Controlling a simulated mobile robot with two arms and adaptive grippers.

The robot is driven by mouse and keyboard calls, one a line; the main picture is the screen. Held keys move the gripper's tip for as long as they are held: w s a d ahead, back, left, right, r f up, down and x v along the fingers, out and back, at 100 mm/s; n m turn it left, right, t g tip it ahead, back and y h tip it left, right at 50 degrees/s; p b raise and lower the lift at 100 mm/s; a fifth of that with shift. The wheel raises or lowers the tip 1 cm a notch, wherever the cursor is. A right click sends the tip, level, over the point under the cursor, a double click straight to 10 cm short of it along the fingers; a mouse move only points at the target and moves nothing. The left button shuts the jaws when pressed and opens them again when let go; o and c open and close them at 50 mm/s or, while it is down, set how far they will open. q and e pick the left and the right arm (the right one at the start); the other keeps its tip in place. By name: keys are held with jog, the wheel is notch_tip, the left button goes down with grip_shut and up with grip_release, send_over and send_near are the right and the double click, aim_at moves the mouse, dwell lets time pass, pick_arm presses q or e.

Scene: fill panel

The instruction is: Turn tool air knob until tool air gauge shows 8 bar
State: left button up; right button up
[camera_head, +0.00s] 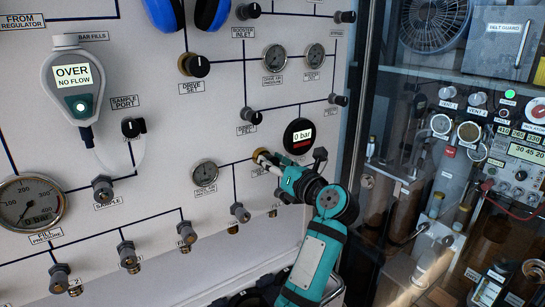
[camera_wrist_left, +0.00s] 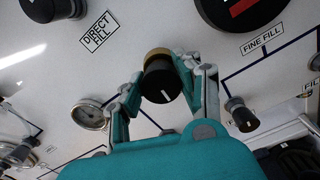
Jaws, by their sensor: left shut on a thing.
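My left gripper (camera_head: 270,160) is at the panel, shut on a black knob with a brass collar. In the left wrist view the gripper (camera_wrist_left: 161,72) has one finger on each side of this knob (camera_wrist_left: 162,84), whose face shows a white pointer line. I take it to be the tool air knob; its label is too small to read. A small round gauge (camera_head: 205,173) is left of it, joined by a dark line, and also shows in the wrist view (camera_wrist_left: 90,113). Its reading and label are unclear. My right gripper is not in view.
A black round display (camera_head: 299,136) reading 0 bar sits just above my left gripper. Other knobs, such as the drive set knob (camera_head: 196,66), and a large fill pressure gauge (camera_head: 32,203) are on the panel. A glass-fronted cabinet (camera_head: 460,150) stands at the right.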

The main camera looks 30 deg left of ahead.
pick_arm(q)
jog(key=shift+r+m, duration=0.1)
jog(key=shift+m, duration=0.3)
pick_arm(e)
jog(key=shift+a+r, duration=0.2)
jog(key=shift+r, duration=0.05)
